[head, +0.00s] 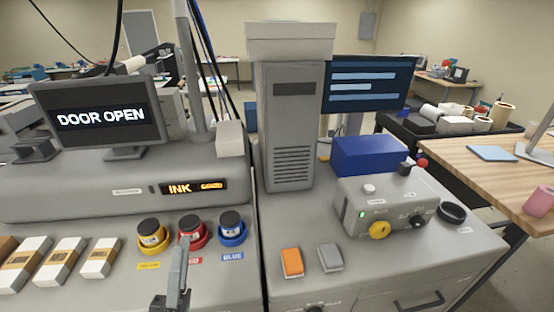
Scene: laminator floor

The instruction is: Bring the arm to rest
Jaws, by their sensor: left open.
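My left gripper (179,262) comes in from the bottom edge, in front of the machine's front panel. It is open, seen nearly edge-on, with nothing visible between its fingers. Its tip overlaps the lower part of the red ink bottle (190,232) in the picture; I cannot tell whether they touch. A yellow ink bottle (152,235) stands to its left and a blue ink bottle (232,229) to its right, all with black caps. My right gripper is not in view.
White-and-brown packs (58,262) lie at left. A monitor (108,115) reads "DOOR OPEN", and a panel (192,187) reads "INK". An orange block (291,262) and a grey block (330,257) lie right of the gripper. A control box (388,205) and wooden table (480,170) stand further right.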

